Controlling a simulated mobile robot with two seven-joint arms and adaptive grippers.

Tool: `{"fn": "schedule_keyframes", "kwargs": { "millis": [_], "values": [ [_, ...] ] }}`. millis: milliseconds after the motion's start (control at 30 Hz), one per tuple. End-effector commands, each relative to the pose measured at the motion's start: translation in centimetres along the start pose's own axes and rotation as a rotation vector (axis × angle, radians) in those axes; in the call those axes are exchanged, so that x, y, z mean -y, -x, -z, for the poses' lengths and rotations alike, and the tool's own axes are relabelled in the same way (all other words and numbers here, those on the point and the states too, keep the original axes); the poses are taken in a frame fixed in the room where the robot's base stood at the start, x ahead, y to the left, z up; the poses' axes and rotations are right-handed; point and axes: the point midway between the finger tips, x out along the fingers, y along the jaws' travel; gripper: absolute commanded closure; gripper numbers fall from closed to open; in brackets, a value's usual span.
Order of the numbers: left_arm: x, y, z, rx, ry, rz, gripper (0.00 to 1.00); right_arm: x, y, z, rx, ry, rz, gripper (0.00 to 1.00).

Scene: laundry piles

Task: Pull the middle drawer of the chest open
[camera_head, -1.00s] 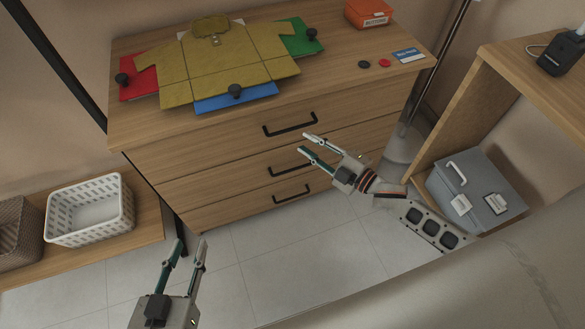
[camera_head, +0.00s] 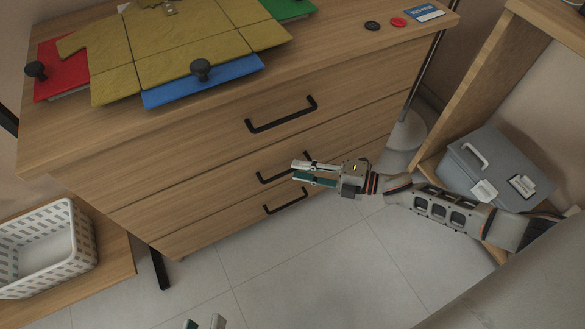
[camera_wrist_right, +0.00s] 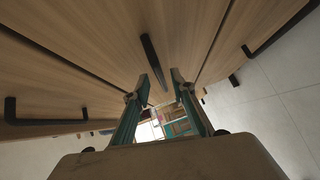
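The wooden chest (camera_head: 150,150) has three stacked drawers with black bar handles, all looking shut. The middle drawer's handle (camera_head: 264,179) is partly hidden behind my right gripper (camera_head: 293,171). My right gripper is open and empty, pointing left close in front of that handle. In the right wrist view, the middle handle (camera_wrist_right: 153,60) lies just ahead of the gripper (camera_wrist_right: 160,80), its near end roughly between the two parted fingertips. I cannot tell whether they touch. Only the fingertips of my left gripper (camera_head: 204,323) show at the bottom edge, apart and empty.
The top handle (camera_head: 281,116) and bottom handle (camera_head: 285,202) sit above and below. A white basket (camera_head: 75,235) stands left, a grey box (camera_head: 495,170) right. The floor in front is clear.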

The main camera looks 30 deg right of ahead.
Motion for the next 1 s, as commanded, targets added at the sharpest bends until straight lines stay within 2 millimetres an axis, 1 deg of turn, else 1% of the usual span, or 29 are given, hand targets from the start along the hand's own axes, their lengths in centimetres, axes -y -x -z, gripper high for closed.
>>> {"fn": "schedule_keyframes", "kwargs": {
  "millis": [33,100,200,333,533,567,600,633,667,1000],
  "values": [
    [-0.1,0.0,-0.3,0.002,0.015,-0.001,0.7,0.3,-0.7,0.0,0.0,-0.003,0.001,0.75],
    [-0.2,-0.1,-0.4,0.0,0.032,-0.002,0.7,0.3,-1.5,0.0,0.001,-0.003,0.002,0.75],
    [-0.4,-0.1,-0.4,-0.002,0.047,-0.004,0.7,0.3,-2.3,0.1,0.0,-0.002,0.002,0.75],
    [-0.4,-0.1,-0.4,-0.004,0.055,-0.005,0.7,0.1,-2.8,0.0,0.0,-0.002,0.002,0.75],
    [-0.5,-0.1,-0.3,-0.006,0.056,-0.005,0.7,0.1,-2.8,0.0,0.001,-0.001,0.001,0.75],
    [-0.4,-0.1,-0.3,-0.006,0.056,-0.005,0.7,0.1,-2.8,0.0,0.001,-0.001,0.001,0.78],
    [-0.5,-0.1,-0.3,-0.006,0.056,-0.005,0.7,0.1,-2.8,0.0,0.001,-0.001,0.001,0.88],
    [-0.5,-0.1,-0.3,-0.006,0.056,-0.005,0.7,0.1,-2.8,0.0,0.001,-0.001,0.001,0.96],
    [-0.5,-0.1,-0.3,-0.006,0.056,-0.005,0.7,0.1,-2.8,0.0,0.001,-0.001,0.001,1.0],
    [-0.5,-0.1,-0.2,-0.009,0.051,-0.006,0.7,0.2,-2.5,0.3,0.001,-0.002,0.002,1.0]
  ]
}}
